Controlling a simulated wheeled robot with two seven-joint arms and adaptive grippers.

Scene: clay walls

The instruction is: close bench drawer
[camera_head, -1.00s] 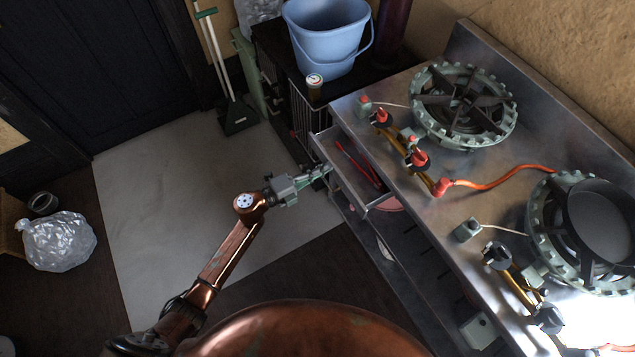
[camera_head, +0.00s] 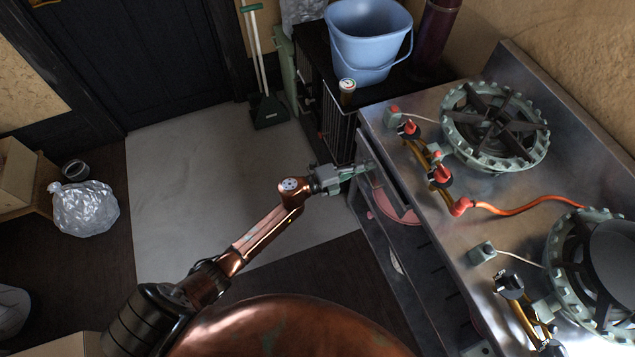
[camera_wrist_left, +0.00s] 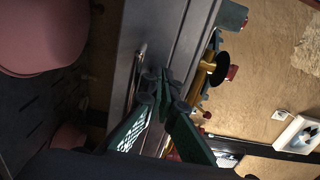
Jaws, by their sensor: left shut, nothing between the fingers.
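The bench drawer (camera_head: 396,192) is in the side of the metal bench (camera_head: 440,240), below its top edge. Its inside no longer shows in the head view, and it looks shut or nearly shut; I cannot tell if a small gap remains. My left gripper (camera_head: 368,166) is shut and empty, with its fingertips at the drawer's front, near its far end. In the left wrist view, the shut fingers (camera_wrist_left: 164,84) point at the grey metal front beside a thin bar handle (camera_wrist_left: 138,68). Whether the fingertips touch it is unclear. My right gripper is out of view.
Gas burners (camera_head: 495,125) and an orange hose (camera_head: 520,207) are on the bench top. A pink round object (camera_head: 388,206) sits below the drawer. A blue bucket (camera_head: 368,45) stands on the black unit behind.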

